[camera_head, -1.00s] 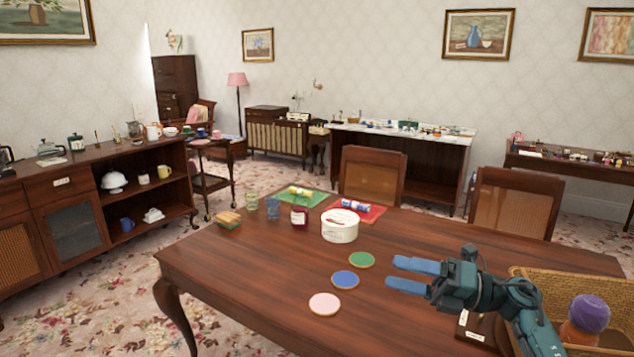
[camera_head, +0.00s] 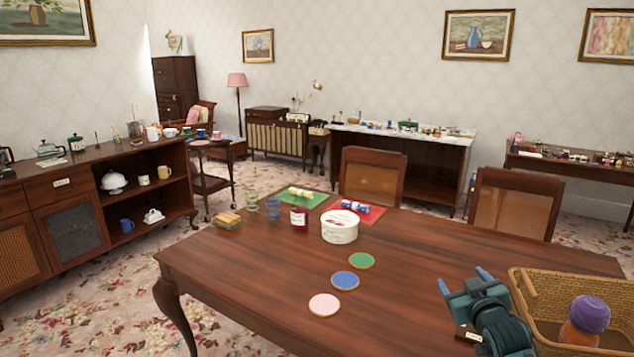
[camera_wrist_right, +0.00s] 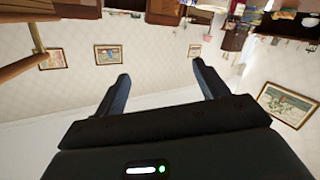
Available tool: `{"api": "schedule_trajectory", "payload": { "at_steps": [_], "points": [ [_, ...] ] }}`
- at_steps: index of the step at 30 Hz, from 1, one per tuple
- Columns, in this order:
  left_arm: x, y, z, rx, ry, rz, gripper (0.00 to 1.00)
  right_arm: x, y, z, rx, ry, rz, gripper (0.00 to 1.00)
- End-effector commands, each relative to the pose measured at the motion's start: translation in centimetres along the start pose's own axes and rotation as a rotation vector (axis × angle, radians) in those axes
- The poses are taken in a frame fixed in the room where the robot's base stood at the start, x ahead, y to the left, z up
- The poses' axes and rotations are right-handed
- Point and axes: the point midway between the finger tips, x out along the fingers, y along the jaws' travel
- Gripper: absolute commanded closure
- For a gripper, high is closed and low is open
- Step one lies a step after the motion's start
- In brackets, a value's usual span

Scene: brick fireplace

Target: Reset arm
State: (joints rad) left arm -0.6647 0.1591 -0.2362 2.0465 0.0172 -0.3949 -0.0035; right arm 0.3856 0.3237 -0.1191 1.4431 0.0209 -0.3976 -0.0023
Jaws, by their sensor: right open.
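My right gripper (camera_head: 463,281) is at the right front of the brown table (camera_head: 240,262), just left of the wicker basket. Its two blue fingers are apart with nothing between them. In the right wrist view the open fingers (camera_wrist_right: 162,88) frame only the papered wall, and the room appears upside down. My left gripper is in neither view.
A wicker basket (camera_head: 524,292) holds a purple-topped item (camera_head: 589,314). Green (camera_head: 361,260), blue (camera_head: 345,280) and pink (camera_head: 324,304) coasters lie mid-table. A white round box (camera_head: 340,227) and red jar (camera_head: 299,217) stand behind. The table's left front is clear.

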Motion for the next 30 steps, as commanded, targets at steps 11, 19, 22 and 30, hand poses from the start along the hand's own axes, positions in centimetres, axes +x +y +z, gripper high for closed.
{"api": "schedule_trajectory", "payload": {
  "at_steps": [11,19,22,30],
  "points": [
    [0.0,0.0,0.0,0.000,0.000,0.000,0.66,-14.9,-14.6,13.7,0.067,-0.190,-0.240,0.27],
    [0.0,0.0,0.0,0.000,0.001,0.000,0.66,-29.0,-21.5,18.1,0.185,-0.339,-0.370,0.27],
    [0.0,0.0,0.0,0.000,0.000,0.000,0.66,-31.8,-22.5,18.3,0.215,-0.370,-0.389,0.27],
    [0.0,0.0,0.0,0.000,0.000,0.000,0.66,-33.6,-23.0,18.4,0.233,-0.391,-0.401,0.27]
  ]
}}
